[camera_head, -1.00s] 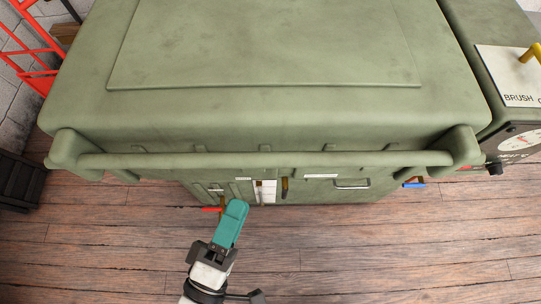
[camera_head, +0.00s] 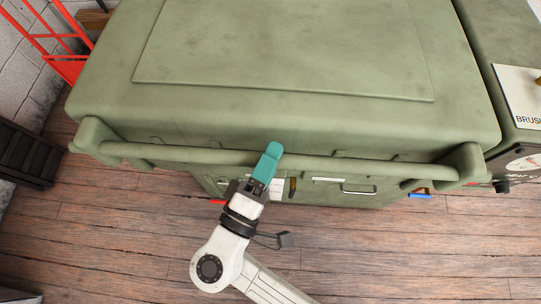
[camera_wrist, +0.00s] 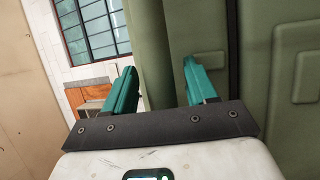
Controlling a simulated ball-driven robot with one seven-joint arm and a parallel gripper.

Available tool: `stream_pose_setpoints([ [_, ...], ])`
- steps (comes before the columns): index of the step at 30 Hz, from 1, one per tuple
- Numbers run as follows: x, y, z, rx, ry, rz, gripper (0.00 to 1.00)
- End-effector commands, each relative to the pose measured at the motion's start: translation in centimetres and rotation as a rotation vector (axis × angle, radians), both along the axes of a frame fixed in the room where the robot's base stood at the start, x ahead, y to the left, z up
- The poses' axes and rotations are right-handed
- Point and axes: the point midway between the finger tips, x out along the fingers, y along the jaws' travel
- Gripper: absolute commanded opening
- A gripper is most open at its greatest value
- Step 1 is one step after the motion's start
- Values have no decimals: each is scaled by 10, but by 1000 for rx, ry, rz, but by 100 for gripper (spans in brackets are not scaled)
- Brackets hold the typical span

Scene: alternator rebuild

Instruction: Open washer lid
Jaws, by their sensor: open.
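The washer (camera_head: 290,120) is a big olive-green cabinet with a broad lid (camera_head: 290,50) on top, which looks shut. A long green bar handle (camera_head: 340,167) runs across its front edge. In the head view my gripper (camera_head: 272,152) reaches up to the bar left of its middle, its teal fingertips overlapping it; contact cannot be told. In the wrist view the two teal fingers (camera_wrist: 161,80) are spread apart. Green washer surface (camera_wrist: 200,25) fills the middle and right of that view, with an upright green piece beyond the gap between the fingers.
A grey-green machine with a "BRUSH" plate (camera_head: 522,98) and a gauge stands close at the right. A red hand truck (camera_head: 50,40) and a black slatted crate (camera_head: 25,155) are at the left. A window (camera_wrist: 92,28) shows in the wrist view.

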Motion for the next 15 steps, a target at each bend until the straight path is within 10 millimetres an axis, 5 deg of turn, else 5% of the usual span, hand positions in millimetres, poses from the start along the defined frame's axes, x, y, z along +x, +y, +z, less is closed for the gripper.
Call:
stream_pose_setpoints([
  [15, 0, 0, 0, 0, 0, 0, 11],
])
